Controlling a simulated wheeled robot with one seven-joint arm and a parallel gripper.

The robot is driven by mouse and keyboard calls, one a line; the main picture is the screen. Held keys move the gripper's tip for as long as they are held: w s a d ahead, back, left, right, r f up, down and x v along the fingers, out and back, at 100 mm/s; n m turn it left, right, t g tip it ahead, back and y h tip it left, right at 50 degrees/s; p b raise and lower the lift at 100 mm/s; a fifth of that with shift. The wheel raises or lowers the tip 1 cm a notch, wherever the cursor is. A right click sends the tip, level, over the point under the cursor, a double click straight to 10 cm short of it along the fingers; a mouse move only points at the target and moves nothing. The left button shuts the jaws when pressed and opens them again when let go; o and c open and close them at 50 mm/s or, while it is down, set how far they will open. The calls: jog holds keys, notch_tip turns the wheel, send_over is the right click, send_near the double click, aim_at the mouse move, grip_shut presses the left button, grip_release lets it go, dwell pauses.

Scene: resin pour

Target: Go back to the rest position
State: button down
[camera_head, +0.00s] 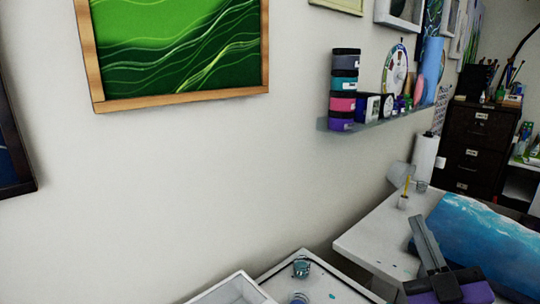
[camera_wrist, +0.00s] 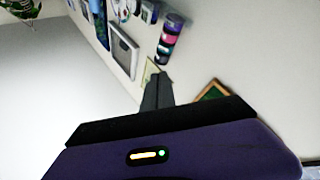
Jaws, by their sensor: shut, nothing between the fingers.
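My gripper (camera_head: 431,247) shows at the lower right of the head view, in front of the blue painting on the white table. Its dark fingers are together and hold nothing. In the wrist view my gripper (camera_wrist: 157,92) points toward the wall, with its fingers closed against each other.
A blue ocean-like painting (camera_head: 480,232) lies on the white table (camera_head: 372,238) at right. A low white-topped surface (camera_head: 335,290) holds small glass jars (camera_head: 301,267). A wall shelf (camera_head: 375,119) carries stacked jars (camera_head: 343,88). A dark drawer cabinet (camera_head: 474,150) stands behind.

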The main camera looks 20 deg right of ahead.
jog(key=s+a+f+g+y, duration=0.3)
jog(key=s+a+f+y, duration=0.1)
jog(key=s+a+f, duration=0.6)
jog(key=s+a+f+m+g+y, duration=0.1)
jog(key=s+a+f+g+y, duration=0.2)
jog(key=s+a+f, duration=0.7)
jog(key=s+f+y, duration=0.1)
jog(key=s+f, duration=0.3)
jog(key=s, duration=0.1)
jog(key=shift+s+a+g+y+b, duration=0.3)
jog(key=shift+g+b, duration=0.05)
jog(key=shift+g, duration=0.05)
